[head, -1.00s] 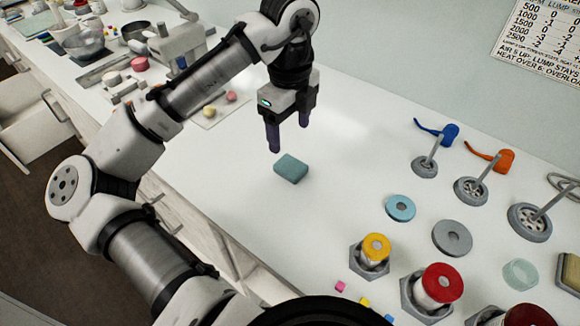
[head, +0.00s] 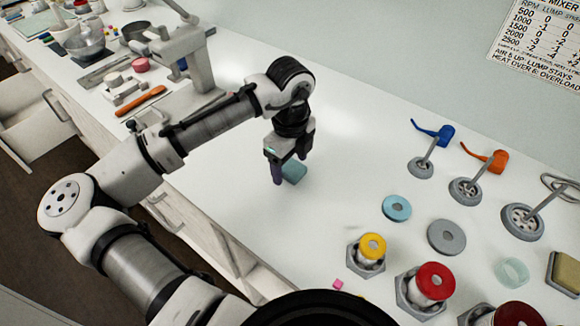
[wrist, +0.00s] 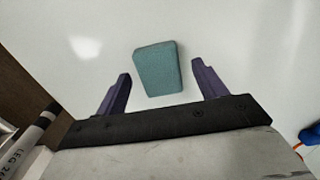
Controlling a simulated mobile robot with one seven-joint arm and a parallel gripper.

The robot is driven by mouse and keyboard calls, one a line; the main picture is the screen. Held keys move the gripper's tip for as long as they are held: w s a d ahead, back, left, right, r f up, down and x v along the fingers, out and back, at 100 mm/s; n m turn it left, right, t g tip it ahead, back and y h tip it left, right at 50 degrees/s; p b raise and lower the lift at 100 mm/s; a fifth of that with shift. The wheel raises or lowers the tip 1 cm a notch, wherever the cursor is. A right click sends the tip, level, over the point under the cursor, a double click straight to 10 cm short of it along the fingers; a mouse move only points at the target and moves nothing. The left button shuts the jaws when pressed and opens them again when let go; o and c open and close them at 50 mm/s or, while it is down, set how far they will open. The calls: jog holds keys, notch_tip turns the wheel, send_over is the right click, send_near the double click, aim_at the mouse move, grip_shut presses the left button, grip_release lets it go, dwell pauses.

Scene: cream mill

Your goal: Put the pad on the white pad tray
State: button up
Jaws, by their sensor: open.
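The pad, a teal block (head: 295,172), lies flat on the white counter, partly hidden by my gripper in the head view. In the wrist view the pad (wrist: 158,68) shows whole, between and slightly beyond the fingertips, with clear gaps on both sides. My gripper (head: 289,169) is open and empty, pointing down over the pad. Its two dark purple fingers also show in the wrist view (wrist: 161,75). I cannot tell height above the counter exactly. I cannot make out a white pad tray for certain; my arm hides part of the counter.
On the right stand blue (head: 397,208) and grey (head: 446,237) discs, yellow-topped (head: 372,247) and red-topped (head: 434,281) cylinders, and wheeled tools (head: 465,190). A tan block (head: 565,272) lies at the far right. A grey machine (head: 180,45) stands left.

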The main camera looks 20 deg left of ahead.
jog(key=c, duration=1.1)
